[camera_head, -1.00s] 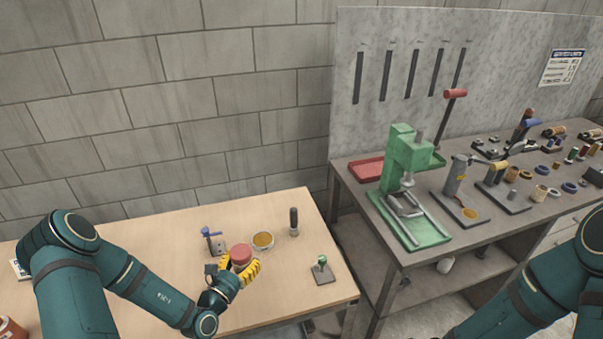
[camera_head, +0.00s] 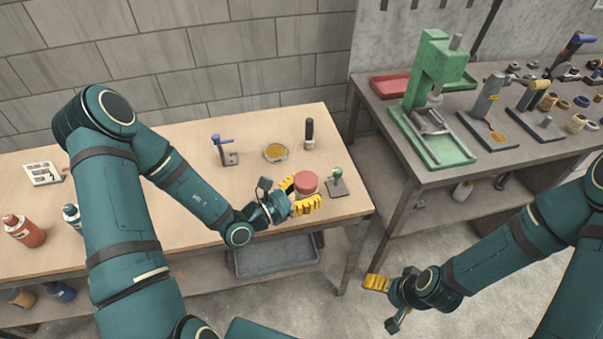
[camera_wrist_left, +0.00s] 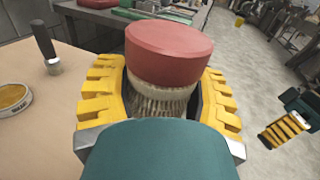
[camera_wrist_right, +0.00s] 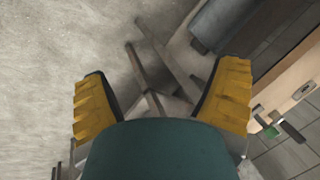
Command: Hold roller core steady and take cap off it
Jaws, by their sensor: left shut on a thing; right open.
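The roller core (camera_wrist_left: 160,97) is a pale, bristly cylinder with a wide red cap (camera_wrist_left: 168,50) on its top end. The red cap also shows in the head view (camera_head: 306,182), near the table's right front. My left gripper (camera_head: 306,197) is shut on the roller core below the cap, with a yellow finger on each side. The core stands about upright and its lower end is hidden. My right gripper (camera_head: 376,283) is open and empty, low in front of the table's right corner. In the right wrist view only floor and furniture parts show between its fingers (camera_wrist_right: 163,95).
A round tin (camera_head: 276,152), a dark-handled tool (camera_head: 309,134), a blue-topped stand (camera_head: 225,150) and a green-knobbed stand (camera_head: 337,182) are on the wooden table (camera_head: 180,225). A metal bench (camera_head: 372,132) with a green press (camera_head: 432,75) stands to the right.

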